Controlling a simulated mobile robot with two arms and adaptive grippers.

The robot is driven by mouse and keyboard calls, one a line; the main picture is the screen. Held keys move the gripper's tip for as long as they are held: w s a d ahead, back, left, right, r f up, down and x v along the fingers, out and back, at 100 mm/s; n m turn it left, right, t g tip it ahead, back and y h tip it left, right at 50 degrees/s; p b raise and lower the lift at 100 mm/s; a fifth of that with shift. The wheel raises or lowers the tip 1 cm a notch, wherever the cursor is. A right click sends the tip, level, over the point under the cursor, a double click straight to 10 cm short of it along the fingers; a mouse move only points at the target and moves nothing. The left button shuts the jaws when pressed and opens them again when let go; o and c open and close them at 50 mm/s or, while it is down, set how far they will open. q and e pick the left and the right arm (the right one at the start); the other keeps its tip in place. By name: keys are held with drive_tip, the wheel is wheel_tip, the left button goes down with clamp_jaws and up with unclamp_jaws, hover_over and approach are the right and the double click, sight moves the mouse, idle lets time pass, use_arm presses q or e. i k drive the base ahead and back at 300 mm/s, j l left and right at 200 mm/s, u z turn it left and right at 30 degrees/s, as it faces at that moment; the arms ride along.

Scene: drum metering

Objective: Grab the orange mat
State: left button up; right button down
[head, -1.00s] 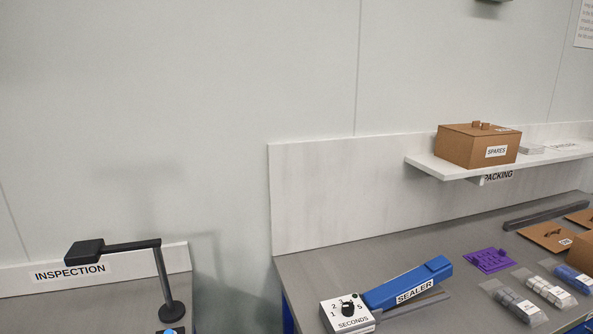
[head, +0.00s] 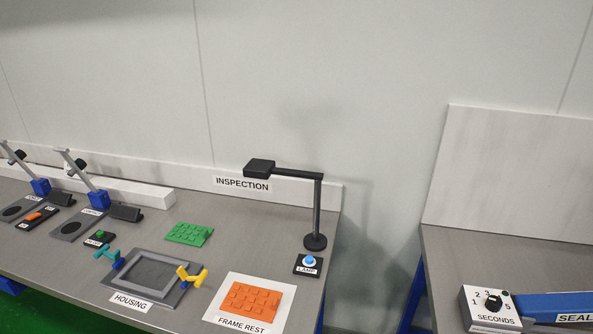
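The orange mat (head: 251,300) is a flat, studded rectangle. It lies on a white sheet (head: 284,289) labelled FRAME REST, near the front right of the inspection bench in the head view. Neither of my grippers shows in this view.
Left of the mat is a grey HOUSING frame (head: 116,293) with teal and yellow clamps (head: 193,276). A green studded mat (head: 189,234) lies behind. A black lamp (head: 316,241) stands at the back right. A gap separates this bench from the sealer (head: 556,309) bench.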

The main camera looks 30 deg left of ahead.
sight(258, 303)
drive_tip(key=u, duration=1.3)
